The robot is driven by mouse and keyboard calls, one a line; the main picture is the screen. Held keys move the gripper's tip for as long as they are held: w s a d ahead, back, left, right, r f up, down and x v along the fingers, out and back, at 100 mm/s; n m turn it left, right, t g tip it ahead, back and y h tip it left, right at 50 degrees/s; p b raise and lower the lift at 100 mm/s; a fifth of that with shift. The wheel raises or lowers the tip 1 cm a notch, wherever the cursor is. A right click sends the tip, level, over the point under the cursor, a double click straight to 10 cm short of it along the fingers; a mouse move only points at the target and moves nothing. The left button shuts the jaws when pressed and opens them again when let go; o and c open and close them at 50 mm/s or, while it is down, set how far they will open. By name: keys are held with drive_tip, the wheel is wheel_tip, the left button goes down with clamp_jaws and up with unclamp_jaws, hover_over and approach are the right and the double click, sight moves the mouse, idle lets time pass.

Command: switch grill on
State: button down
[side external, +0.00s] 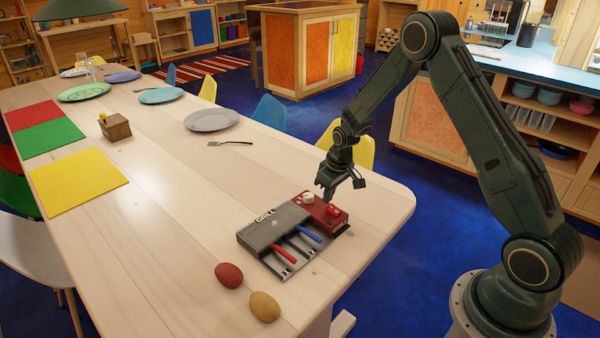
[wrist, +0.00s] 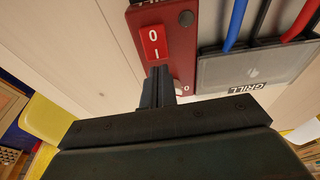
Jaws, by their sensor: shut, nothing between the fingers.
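The grill (side external: 273,229) is a dark grey unit with a GRILL label, lying on the wooden table; part of it shows in the wrist view (wrist: 245,72). A red control box (side external: 326,220) joins its right end. The box carries a red rocker switch (wrist: 153,42) marked 0 and I, which also shows in the side view (side external: 334,210). I cannot tell which side is pressed. A white part (side external: 308,198) sits nearby on the box. My gripper (wrist: 159,70) is shut and empty, its tips close to the I end of the switch. I cannot tell whether they touch it.
Red-handled (side external: 284,253) and blue-handled (side external: 309,234) pans sit in the grill's front. A red egg-shaped object (side external: 229,275) and a tan one (side external: 265,307) lie in front. A fork (side external: 230,143) and grey plate (side external: 211,120) lie behind. The table's right edge is close by.

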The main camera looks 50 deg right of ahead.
sight(328, 206)
drive_tip(key=shift+f, duration=0.7)
idle(0.8)
drive_tip(key=shift+r, duration=0.2)
drive_tip(key=shift+r, duration=0.55)
drive_tip(key=shift+r, duration=0.15)
idle(0.5)
drive_tip(key=shift+r, duration=2.35)
drive_tip(key=shift+r, duration=0.1)
